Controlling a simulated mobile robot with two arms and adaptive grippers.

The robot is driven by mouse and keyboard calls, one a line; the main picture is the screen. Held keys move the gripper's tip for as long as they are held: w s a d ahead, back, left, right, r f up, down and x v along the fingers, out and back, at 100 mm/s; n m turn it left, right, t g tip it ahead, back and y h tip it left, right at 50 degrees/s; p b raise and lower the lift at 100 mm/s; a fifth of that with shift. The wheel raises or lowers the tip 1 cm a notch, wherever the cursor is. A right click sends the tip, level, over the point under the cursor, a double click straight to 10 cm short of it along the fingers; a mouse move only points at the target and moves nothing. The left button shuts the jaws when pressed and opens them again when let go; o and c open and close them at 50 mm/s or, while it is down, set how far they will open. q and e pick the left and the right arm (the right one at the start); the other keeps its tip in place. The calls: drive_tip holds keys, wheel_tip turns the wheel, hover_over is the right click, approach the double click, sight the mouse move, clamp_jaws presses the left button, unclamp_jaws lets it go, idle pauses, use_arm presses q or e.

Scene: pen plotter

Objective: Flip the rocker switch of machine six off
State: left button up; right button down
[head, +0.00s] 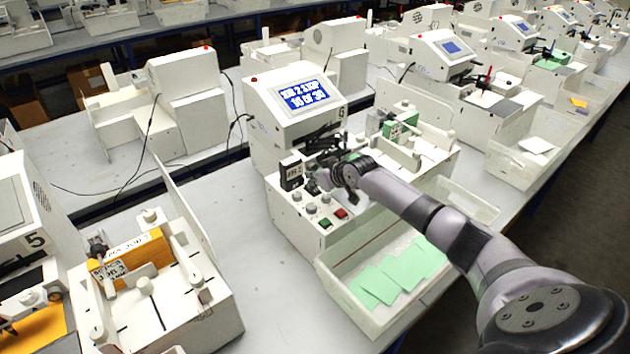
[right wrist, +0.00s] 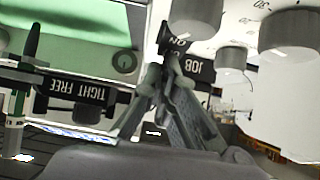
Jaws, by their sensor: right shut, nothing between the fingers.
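Machine six (head: 262,130) is the white plotter in the middle of the head view, with a lit blue screen (head: 303,94) and a small "6" beside it. My right gripper (head: 322,182) is shut and empty at its front control panel. In the right wrist view, the closed fingertips (right wrist: 163,62) are beside a dark part (right wrist: 196,14) next to an "ON" mark, apparently the rocker switch. I cannot tell whether they touch it or which way it is tipped. In the head view the gripper hides that spot. My left gripper is not in view.
Grey knobs (head: 311,208), a green button (head: 326,223) and a red button (head: 341,214) are on the panel. A tray (head: 345,298) with green cards stands in front. Machine five (head: 28,205) is at left. Bare table (head: 240,215) lies between them.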

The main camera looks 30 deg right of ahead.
drive_tip(key=shift+f, duration=0.2)
drive_tip(key=shift+s+r, duration=0.3)
drive_tip(key=shift+f+p, duration=0.2)
drive_tip(key=shift+p, duration=0.25)
drive_tip(key=shift+s+p, duration=0.35)
drive_tip(key=shift+s, duration=0.1)
drive_tip(key=shift+s+d, duration=0.1)
drive_tip(key=shift+s, duration=0.15)
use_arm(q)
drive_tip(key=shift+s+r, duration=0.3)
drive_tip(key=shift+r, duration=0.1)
use_arm(e)
drive_tip(key=shift+w, duration=0.1)
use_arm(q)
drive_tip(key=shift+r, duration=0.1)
